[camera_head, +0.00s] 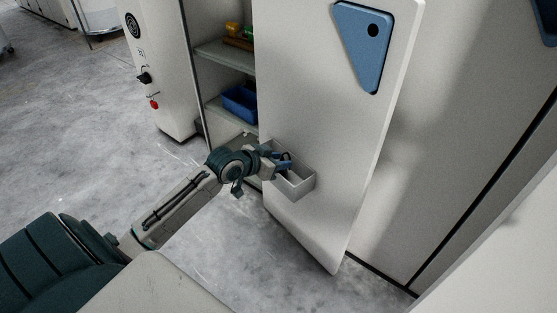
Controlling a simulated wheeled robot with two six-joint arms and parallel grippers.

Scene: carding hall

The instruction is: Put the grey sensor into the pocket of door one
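My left gripper (283,161) is at the mouth of a small grey pocket (299,186) on the inner face of an open white door (325,140). Its dark fingers are over or just inside the pocket's rim; I cannot tell which. I cannot make out the grey sensor; it may be hidden by the fingers or the pocket wall. Whether the fingers are shut on anything is too small to tell. My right gripper is not in view.
Behind the door a cabinet has shelves with a blue bin (240,104) and small yellow and orange items (236,34). A blue triangular plate (361,50) is on the door. A control panel with a red button (154,104) stands left. Grey floor is clear at left.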

